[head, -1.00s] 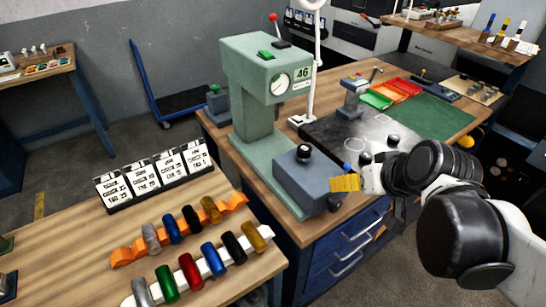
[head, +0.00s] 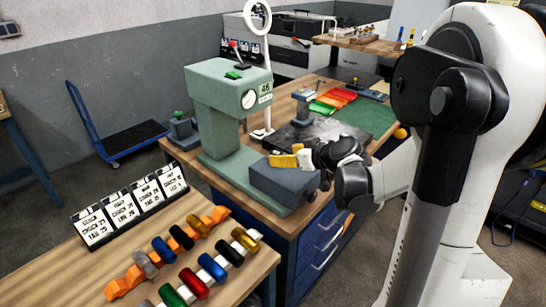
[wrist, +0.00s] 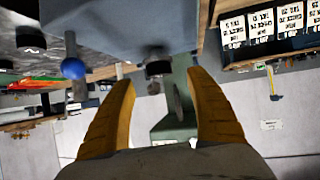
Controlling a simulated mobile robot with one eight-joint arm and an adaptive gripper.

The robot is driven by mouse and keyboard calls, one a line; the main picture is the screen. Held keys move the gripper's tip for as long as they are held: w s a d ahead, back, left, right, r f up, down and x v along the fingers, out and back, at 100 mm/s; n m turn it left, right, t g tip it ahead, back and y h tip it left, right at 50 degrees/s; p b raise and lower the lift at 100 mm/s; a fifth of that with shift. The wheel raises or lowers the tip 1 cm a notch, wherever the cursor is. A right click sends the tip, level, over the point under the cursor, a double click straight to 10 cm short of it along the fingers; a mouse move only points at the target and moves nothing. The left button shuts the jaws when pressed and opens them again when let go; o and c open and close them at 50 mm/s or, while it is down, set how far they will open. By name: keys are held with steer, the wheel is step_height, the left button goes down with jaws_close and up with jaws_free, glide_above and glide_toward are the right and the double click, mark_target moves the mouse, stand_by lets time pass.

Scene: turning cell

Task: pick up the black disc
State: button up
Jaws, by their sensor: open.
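A short black disc (wrist: 158,68) is on the face of the grey-blue block (wrist: 120,22); in the wrist view it lies between and beyond my fingertips, and the scene appears upside down. In the head view the block (head: 285,184) stands in front of the green press, and my gripper hides the disc. My gripper (head: 291,155) is open and empty above the block, its yellow fingers (wrist: 163,90) apart, with no contact seen. Another black disc (wrist: 30,38) lies off to the left in the wrist view, on a dark surface.
The green press (head: 228,95) rises close behind my gripper. A blue ball (wrist: 73,68) shows left of the fingers in the wrist view. Coloured spools (head: 195,285) fill the near table.

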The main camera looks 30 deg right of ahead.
mark_target(276, 153)
steer(key=b+x, duration=0.2)
steer(key=x, duration=0.3)
steer(key=shift+w+d+r, duration=0.1)
steer(key=shift+w+r, duration=0.05)
steer(key=shift+w, duration=0.1)
steer(key=shift+s+r, duration=0.1)
jaws_close()
